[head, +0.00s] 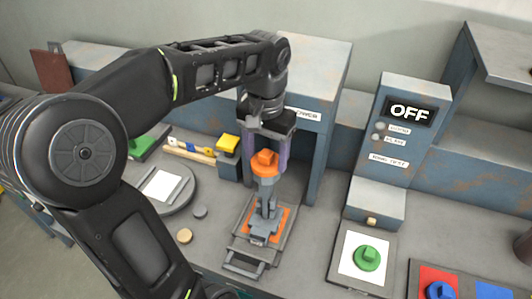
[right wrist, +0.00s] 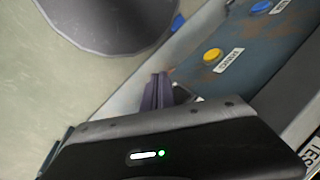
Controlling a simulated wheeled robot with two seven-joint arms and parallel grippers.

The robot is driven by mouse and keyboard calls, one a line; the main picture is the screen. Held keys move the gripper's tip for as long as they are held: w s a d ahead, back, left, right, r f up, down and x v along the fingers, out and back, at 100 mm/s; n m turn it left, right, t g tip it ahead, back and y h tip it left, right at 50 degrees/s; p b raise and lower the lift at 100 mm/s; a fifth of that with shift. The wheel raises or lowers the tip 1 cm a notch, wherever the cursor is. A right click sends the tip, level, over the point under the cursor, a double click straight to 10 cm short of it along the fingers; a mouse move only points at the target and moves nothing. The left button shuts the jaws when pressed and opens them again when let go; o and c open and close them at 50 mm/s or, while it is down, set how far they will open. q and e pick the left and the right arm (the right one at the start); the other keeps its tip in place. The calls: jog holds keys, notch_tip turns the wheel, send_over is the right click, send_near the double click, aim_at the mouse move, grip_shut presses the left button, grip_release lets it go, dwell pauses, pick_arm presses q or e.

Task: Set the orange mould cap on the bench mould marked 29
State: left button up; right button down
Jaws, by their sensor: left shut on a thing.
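The orange mould cap (head: 264,168) is between the purple fingers of my left gripper (head: 266,158) in the head view, and the gripper is shut on it. A grey piece (head: 265,228) stands upright directly below the cap, on an orange plate (head: 283,219) in a grey tray with a handle. I cannot tell if the cap touches the grey piece. No number 29 is readable. My right gripper (right wrist: 160,92) shows in the right wrist view with its fingers close together and nothing visible between them.
A control box (head: 402,140) reading OFF stands right of the tray, with a green piece (head: 367,257) on a white pad before it. Red and blue pads (head: 425,275) lie at the lower right. A round plate (head: 180,204) is at left. A blue-grey press frame (head: 325,150) stands close behind my gripper.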

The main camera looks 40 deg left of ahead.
pick_arm(q)
jog(key=shift+f, duration=0.15)
pick_arm(e)
jog(key=shift+f, duration=0.1)
pick_arm(q)
jog(key=o, duration=1)
jog(key=shift+o, duration=0.2)
jog(key=shift+f, duration=0.1)
